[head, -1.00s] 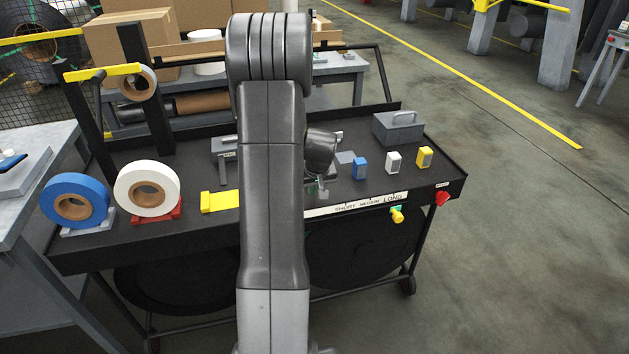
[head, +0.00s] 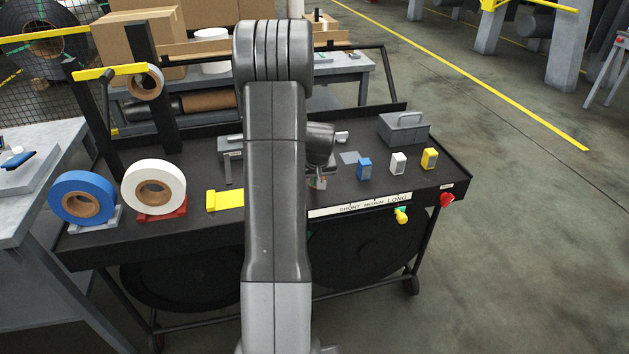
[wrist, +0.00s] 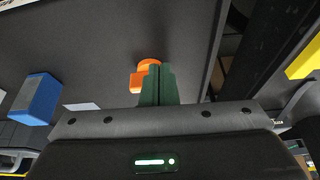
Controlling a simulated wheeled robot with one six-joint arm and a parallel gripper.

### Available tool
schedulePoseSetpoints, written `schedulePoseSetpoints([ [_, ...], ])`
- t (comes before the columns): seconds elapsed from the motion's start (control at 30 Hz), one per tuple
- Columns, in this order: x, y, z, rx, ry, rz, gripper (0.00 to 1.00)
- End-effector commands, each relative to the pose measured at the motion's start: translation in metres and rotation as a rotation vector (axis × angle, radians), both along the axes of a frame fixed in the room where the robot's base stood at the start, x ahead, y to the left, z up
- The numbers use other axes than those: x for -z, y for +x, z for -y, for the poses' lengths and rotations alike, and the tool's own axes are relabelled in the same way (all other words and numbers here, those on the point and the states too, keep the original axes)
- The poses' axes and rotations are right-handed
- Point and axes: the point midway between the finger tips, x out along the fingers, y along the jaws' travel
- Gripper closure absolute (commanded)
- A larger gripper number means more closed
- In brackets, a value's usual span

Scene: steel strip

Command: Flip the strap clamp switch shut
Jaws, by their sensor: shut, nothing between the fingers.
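My gripper (wrist: 157,80) shows in the wrist view as two green fingers pressed together, with nothing between them. An orange piece (wrist: 143,76), rounded at one end with a block at the other, sits right by the fingertips, partly behind them; I cannot tell whether they touch it. In the head view my arm hides most of this spot on the black bench. Blue (head: 364,168), white (head: 398,163) and yellow (head: 429,158) small blocks stand in a row to the right. No readable label shows which piece is the strap clamp switch.
The black bench (head: 120,240) also carries a blue roll (head: 62,188), a white roll (head: 135,185), a yellow plate (head: 228,201) and a grey box with a handle (head: 388,133). A red knob (head: 447,200) and a yellow-green knob (head: 401,215) are on its front edge.

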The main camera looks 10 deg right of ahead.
Motion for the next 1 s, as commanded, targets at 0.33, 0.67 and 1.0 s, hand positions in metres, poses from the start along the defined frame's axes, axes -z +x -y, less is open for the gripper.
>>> schedulePoseSetpoints([
  [0.33, 0.0001, 0.0006, -0.0015, 0.045, 0.001, 0.0, 1.0],
  [0.67, 0.0002, 0.0015, -0.0029, 0.101, 0.0, 0.0, 1.0],
  [1.0, 0.0004, 0.0027, -0.0053, 0.175, 0.0, 0.0, 1.0],
])
